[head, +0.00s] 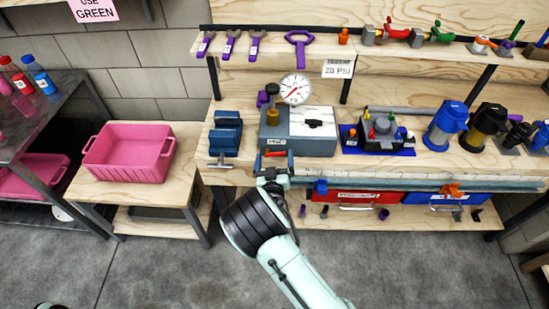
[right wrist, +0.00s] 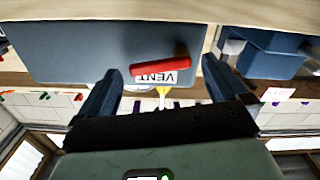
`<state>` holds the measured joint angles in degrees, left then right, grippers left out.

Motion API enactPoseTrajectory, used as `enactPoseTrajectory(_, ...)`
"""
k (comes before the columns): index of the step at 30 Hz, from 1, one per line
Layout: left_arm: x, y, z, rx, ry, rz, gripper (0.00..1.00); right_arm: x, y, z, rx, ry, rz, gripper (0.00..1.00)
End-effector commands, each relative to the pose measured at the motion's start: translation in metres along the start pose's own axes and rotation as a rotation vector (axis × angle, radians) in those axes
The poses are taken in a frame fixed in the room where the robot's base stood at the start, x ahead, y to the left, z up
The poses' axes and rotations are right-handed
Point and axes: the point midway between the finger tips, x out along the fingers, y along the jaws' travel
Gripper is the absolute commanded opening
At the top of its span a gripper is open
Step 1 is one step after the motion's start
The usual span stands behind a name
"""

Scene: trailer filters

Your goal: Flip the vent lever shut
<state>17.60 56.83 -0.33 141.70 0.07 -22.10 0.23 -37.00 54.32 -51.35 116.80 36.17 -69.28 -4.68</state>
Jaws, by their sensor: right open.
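The vent lever, a red handle (right wrist: 160,65), is on the front face of a grey box (right wrist: 75,50), beside a white label reading VENT (right wrist: 157,78). In the right wrist view the lever lies nearly level, slightly tilted. In the head view the box (head: 297,149) stands on the bench with a round gauge (head: 295,89) above it, and the red lever (head: 274,153) shows small at its front left. My right gripper (head: 273,172) is open and empty just in front of the lever. Its fingers (right wrist: 161,68) appear on either side of the lever, apart from it. My left gripper is not in view.
A blue vise (head: 226,135) stands left of the box, and a blue tray (head: 350,148) with small parts stands to its right. A pink bin (head: 128,152) sits on a lower table at left. Red and blue drawers (head: 352,198) sit below the bench.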

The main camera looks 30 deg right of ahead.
Motion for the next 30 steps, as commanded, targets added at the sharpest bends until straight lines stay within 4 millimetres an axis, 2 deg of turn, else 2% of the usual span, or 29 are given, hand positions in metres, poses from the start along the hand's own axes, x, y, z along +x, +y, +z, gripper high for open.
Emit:
enactPoseTrajectory(10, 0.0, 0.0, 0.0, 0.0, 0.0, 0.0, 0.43, 0.004, 0.0, 0.0, 0.0, 0.0, 0.0, 1.0)
enactPoseTrajectory(15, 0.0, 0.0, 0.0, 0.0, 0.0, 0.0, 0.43, 0.004, 0.0, 0.0, 0.0, 0.0, 0.0, 0.45)
enactPoseTrajectory(20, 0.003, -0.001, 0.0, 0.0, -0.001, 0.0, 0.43, 0.004, 0.0, 0.002, 0.013, -0.001, 0.0, 0.44)
enactPoseTrajectory(27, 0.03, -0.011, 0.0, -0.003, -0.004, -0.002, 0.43, 0.004, 0.0, 0.01, 0.177, -0.002, 0.002, 0.44)
enactPoseTrajectory(30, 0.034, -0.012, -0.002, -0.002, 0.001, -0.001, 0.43, 0.003, 0.0, 0.01, 0.227, -0.002, 0.0, 0.44)
